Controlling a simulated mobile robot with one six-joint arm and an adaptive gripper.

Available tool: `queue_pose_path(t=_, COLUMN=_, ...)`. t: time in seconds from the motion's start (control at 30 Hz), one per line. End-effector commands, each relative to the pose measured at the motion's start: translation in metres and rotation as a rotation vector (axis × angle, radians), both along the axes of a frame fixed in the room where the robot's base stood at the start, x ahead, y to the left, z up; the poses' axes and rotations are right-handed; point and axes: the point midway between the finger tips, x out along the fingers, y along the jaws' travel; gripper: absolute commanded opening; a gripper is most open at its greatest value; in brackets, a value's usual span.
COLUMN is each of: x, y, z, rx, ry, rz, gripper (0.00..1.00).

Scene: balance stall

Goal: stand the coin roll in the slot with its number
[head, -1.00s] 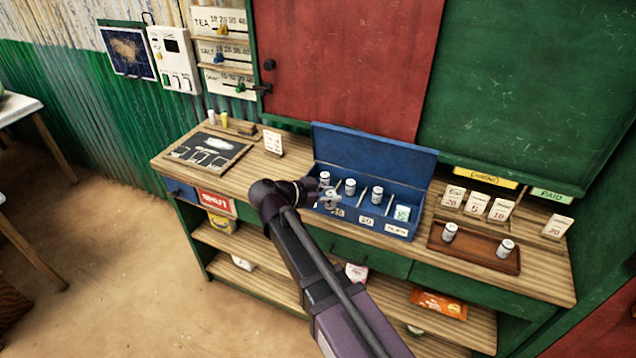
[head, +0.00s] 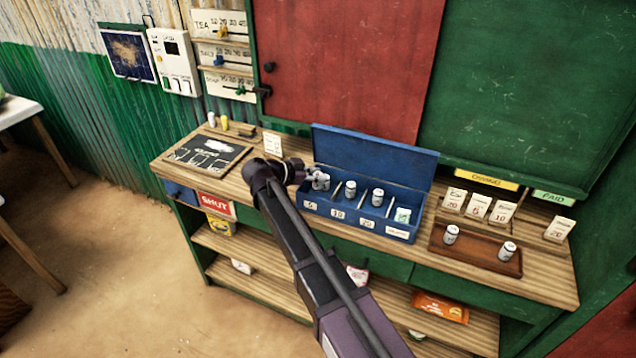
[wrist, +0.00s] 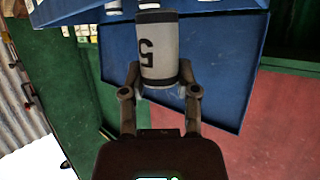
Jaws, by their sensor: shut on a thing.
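My gripper (head: 313,175) is shut on a grey-white coin roll (wrist: 158,50) with a dark band and a black 5, upside down in the wrist view. The roll is upright at the left end of the open blue box (head: 345,219), by the slot above the 5 label (head: 310,204). I cannot tell whether its base touches the slot floor. Two other rolls stand in the box, one in the 10 slot (head: 350,188) and one in the 20 slot (head: 377,197). My gripper partly hides the 5 slot.
The raised blue lid (head: 372,158) stands behind the slots. Thin dividers part them, and the rightmost slot holds a pale paper item (head: 402,214). To the right, a brown tray (head: 478,256) holds two rolls. Number cards (head: 478,207) stand behind it. A chalkboard (head: 207,152) lies left.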

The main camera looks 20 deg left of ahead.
Motion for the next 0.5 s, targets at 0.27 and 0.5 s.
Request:
queue_pose_path(t=0.27, x=0.012, y=0.01, z=-0.004, rx=-0.001, ry=-0.001, rz=0.0, gripper=0.0)
queue_pose_path(t=0.5, x=0.01, y=0.009, z=-0.027, rx=-0.001, ry=-0.001, rz=0.0, gripper=0.0)
